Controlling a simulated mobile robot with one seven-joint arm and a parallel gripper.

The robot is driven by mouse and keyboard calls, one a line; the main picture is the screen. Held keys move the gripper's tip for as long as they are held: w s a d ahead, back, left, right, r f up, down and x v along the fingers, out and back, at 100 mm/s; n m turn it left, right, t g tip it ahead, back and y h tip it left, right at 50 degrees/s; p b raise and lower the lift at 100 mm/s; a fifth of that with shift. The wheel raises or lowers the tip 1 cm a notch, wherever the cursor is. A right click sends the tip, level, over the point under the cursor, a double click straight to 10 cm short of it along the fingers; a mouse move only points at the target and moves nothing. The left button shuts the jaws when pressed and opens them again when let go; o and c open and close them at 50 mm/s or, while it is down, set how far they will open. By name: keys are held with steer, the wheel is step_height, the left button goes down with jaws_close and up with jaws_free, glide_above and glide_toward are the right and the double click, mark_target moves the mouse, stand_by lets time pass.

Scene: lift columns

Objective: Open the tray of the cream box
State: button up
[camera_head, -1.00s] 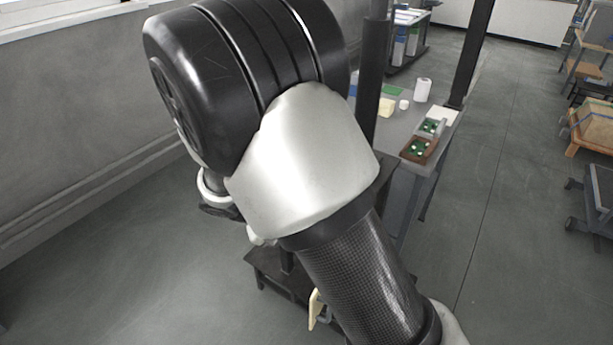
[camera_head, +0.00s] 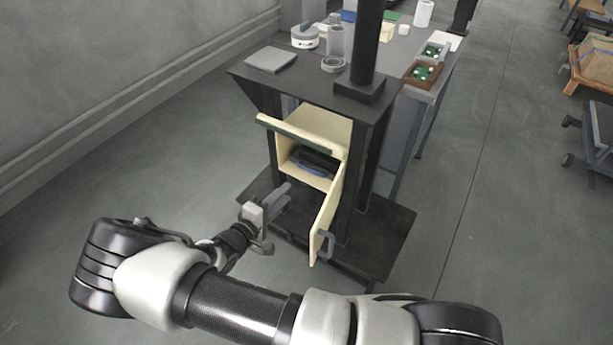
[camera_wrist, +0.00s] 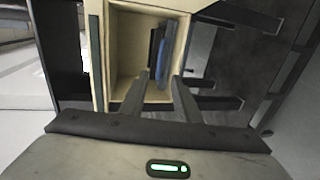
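The cream box (camera_head: 327,122) hangs under the dark top of a stand, with its front open. Its door (camera_head: 325,222) is swung out to the right and has a grey handle (camera_head: 326,245). A cream panel with a dark edge (camera_head: 300,136) juts out at its upper front; I cannot tell whether it is a tray. Inside lies a dark and blue thing (camera_head: 314,164), also visible in the wrist view (camera_wrist: 161,50). My gripper (camera_head: 278,220) is open and empty, left of the door and in front of the box. In the wrist view its fingers (camera_wrist: 160,80) point at the opening.
The stand's dark base plate (camera_head: 385,235) lies below the box. A grey slab (camera_head: 271,59) and a ring (camera_head: 333,64) lie on the stand's top, beside a black column (camera_head: 367,45). Floor at left is clear.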

mark_target(310, 171)
steer(key=b+x, duration=0.2)
steer(key=x, duration=1)
steer(key=shift+w+d+f, duration=0.1)
steer(key=shift+w+d, duration=0.05)
steer(key=shift+w, duration=0.2)
jaws_close()
